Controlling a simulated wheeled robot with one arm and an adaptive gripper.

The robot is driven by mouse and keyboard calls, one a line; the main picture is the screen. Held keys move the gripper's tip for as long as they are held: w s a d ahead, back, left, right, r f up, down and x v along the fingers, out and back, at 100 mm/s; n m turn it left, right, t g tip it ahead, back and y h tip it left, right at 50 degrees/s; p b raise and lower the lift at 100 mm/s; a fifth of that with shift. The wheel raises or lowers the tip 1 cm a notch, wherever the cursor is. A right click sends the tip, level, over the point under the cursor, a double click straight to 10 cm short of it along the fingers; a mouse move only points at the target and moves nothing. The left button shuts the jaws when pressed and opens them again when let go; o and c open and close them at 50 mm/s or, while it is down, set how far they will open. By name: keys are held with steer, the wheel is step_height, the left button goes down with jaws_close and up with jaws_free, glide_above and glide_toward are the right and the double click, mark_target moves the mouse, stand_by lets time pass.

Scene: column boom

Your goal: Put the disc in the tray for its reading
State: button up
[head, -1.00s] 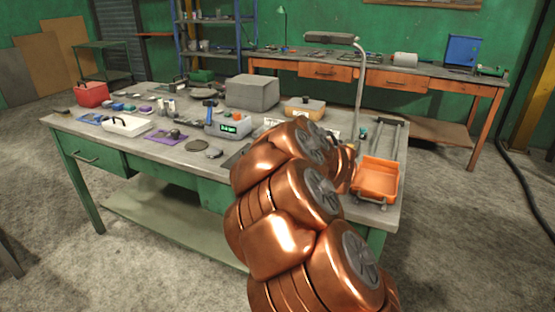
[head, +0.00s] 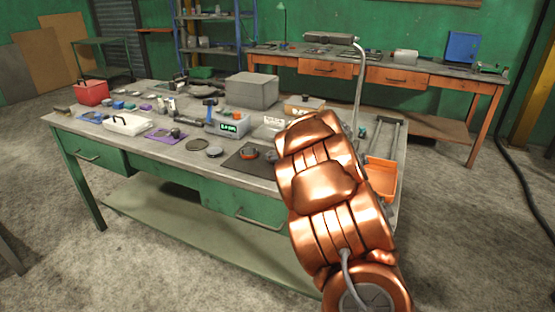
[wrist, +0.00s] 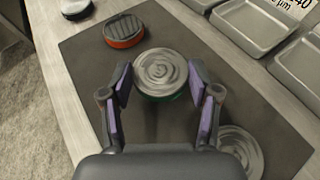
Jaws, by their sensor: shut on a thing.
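In the wrist view my gripper (wrist: 165,86) is shut on a round metal disc (wrist: 160,70) with a swirled grey top and a green rim. It is over a dark mat (wrist: 75,55); I cannot tell whether the disc is raised. An orange-rimmed disc with a ridged dark top (wrist: 124,28) lies beyond it to the left. Another swirled disc (wrist: 240,152) lies near the right finger. Shallow grey trays stand at the upper right, one (wrist: 251,22) at the top and another (wrist: 298,72) nearer. In the head view my arm hides the gripper.
A white label (wrist: 298,8), partly cropped, is beside the trays. In the head view a box with a green display (head: 228,125) stands behind the dark mat (head: 240,166).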

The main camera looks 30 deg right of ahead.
steer(key=shift+f, duration=0.75)
steer(key=shift+f+b, duration=0.2)
steer(key=shift+b, duration=0.1)
steer(key=o, duration=1.6)
steer(key=shift+o, duration=0.2)
steer(key=shift+r, duration=0.1)
steer(key=shift+s+r+p, duration=0.1)
steer(key=shift+r+p, duration=0.1)
steer(key=shift+p, duration=0.15)
steer(key=shift+b+v, duration=0.6)
steer(key=shift+v, duration=5.25)
